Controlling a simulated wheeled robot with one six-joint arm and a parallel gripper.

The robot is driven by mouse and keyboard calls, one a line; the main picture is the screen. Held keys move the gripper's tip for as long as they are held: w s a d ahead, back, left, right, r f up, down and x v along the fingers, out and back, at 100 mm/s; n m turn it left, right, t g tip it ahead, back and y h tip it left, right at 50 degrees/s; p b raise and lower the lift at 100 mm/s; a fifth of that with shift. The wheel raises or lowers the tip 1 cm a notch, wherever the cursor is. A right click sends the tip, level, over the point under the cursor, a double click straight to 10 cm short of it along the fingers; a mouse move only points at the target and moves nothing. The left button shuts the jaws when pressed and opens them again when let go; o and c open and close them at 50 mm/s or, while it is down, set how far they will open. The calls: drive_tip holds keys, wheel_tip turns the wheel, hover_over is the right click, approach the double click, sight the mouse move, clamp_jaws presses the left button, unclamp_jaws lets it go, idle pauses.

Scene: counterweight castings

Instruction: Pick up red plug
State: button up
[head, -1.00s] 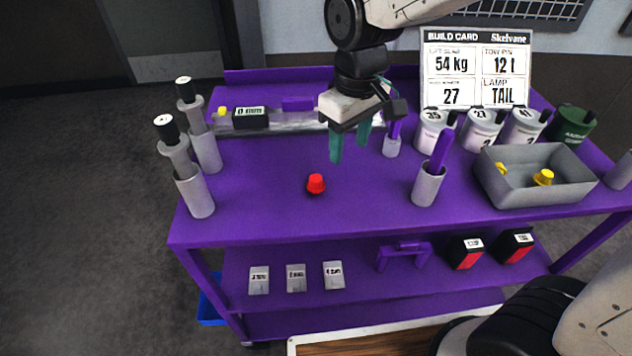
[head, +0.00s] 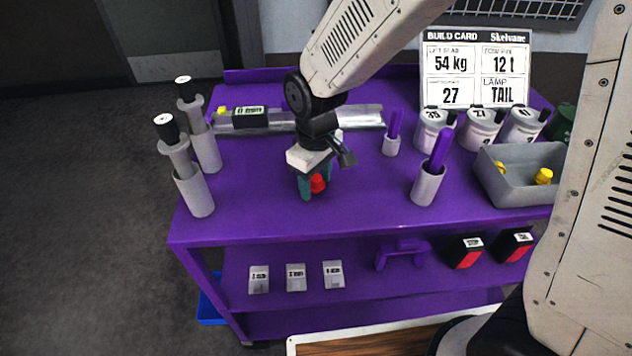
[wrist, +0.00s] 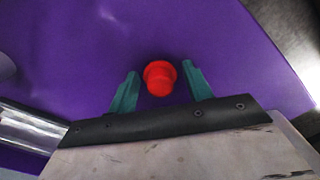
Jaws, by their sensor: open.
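The red plug (head: 317,184) stands on the purple tabletop, partly behind my gripper in the head view. In the wrist view the red plug (wrist: 160,77) lies between and slightly beyond the two green fingertips. My gripper (head: 315,186) is open and low over the table at the plug. In the wrist view my gripper (wrist: 160,82) has a finger on each side of the plug, with a visible gap on both sides. Nothing is held.
Grey cylinders with black tops (head: 190,180) stand at the left. A grey cup with a purple handle (head: 427,186) is to the right, near a grey bin (head: 520,195) with yellow plugs. A metal rail (head: 355,117) runs behind. The tabletop around the plug is clear.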

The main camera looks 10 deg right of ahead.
sight(317, 180)
drive_tip(key=c, duration=0.8)
drive_tip(key=shift+r, duration=0.1)
drive_tip(key=shift+r, duration=0.5)
drive_tip(key=r, duration=0.1)
drive_tip(key=s+r, duration=0.1)
drive_tip(key=shift+r, duration=0.3)
drive_tip(key=s, duration=0.5)
drive_tip(key=s+d+r, duration=0.1)
drive_tip(key=s, duration=0.9)
drive_tip(key=shift+d+r, duration=0.15)
